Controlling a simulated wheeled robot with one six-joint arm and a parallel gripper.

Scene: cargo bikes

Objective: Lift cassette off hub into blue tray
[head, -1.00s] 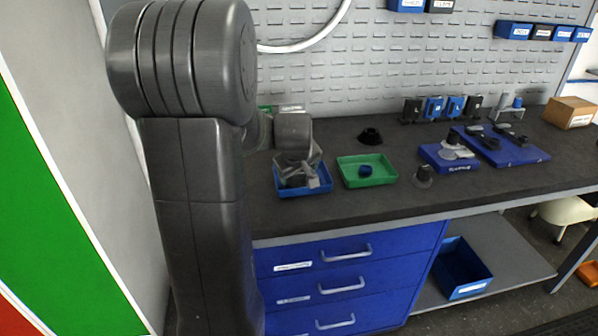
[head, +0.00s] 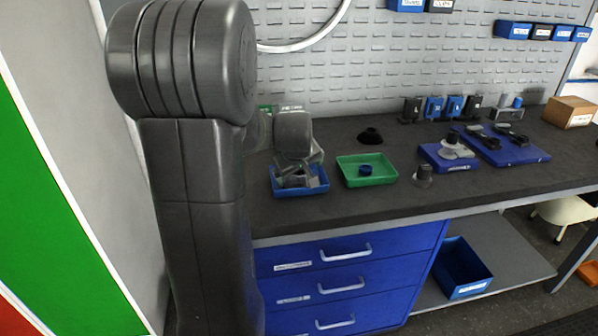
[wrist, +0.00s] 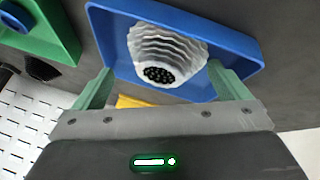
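The cassette (wrist: 165,50), a silver stepped cone of sprockets with a dark narrow end, is inside the blue tray (wrist: 105,38) in the wrist view. The tray stands on the bench at left in the head view (head: 300,192). My gripper (wrist: 163,80) is over the tray. Its two greenish fingers are wide apart, one on each side of the cassette's narrow end, with visible gaps to it. In the head view my gripper (head: 297,177) hides most of the tray's inside. I cannot clearly pick out the hub.
A green tray (head: 381,180) with a blue ring (head: 365,170) stands just right of the blue tray. A dark round part (head: 422,176), a black cone (head: 370,136) and blue boards with parts (head: 520,158) lie farther right. The pegboard (head: 350,85) rises behind.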

